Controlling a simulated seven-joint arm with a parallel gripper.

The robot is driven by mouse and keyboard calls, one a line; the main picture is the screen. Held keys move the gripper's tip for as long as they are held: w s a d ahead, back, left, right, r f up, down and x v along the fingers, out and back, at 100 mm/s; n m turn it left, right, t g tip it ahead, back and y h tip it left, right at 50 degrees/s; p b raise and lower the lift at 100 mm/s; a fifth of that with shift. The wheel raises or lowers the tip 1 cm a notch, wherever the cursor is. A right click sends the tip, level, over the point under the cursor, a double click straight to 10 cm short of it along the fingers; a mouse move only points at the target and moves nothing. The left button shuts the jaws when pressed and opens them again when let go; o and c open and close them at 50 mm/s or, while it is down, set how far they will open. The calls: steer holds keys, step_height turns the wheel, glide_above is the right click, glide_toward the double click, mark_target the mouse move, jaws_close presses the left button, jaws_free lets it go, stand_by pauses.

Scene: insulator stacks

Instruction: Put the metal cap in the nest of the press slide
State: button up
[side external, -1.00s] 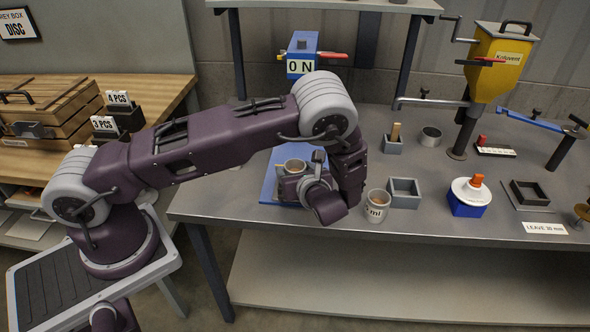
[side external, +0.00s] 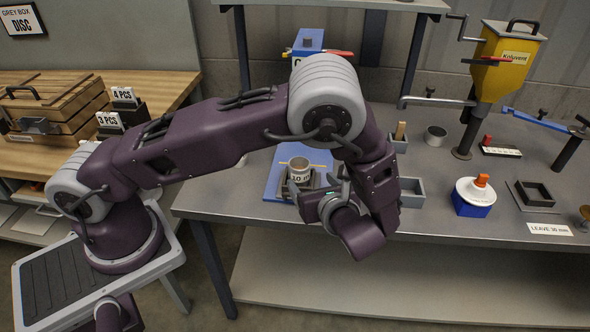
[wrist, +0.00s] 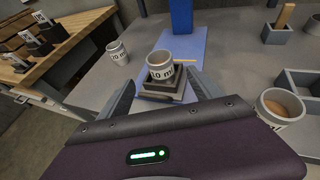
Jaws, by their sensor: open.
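A round metal cap (side external: 300,171) marked 10 ml sits in the dark square nest (side external: 316,178) on the blue press slide (side external: 281,174). The wrist view shows this cap (wrist: 159,69) in the nest (wrist: 162,91), its lower part hidden by the nest's rim. It looks about upright. My gripper (side external: 319,184) is open at the near side of the nest. In the wrist view its fingers stand apart to the left and right, nearer than the cap, and do not grasp it. My gripper hides part of the slide in the side view.
A cup with brownish contents (wrist: 283,106) stands right of the slide. Another marked cup (wrist: 117,53) stands left. The blue press (side external: 309,40) stands behind the slide.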

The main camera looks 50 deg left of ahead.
steer(key=s+a+r+n+g+h, duration=0.2)
steer(key=s+r+n+h, duration=0.1)
steer(key=s+r+n, duration=0.4)
steer(key=s+a+r+n+g+h, duration=0.25)
steer(key=s+r+n, duration=0.2)
steer(key=r, duration=0.35)
steer(key=s+d+r+n+t+h, duration=0.5)
steer(key=s+r+n+h, duration=0.2)
steer(key=s+n, duration=0.4)
steer(key=shift+s+r, duration=0.25)
steer(key=shift+r, duration=0.45)
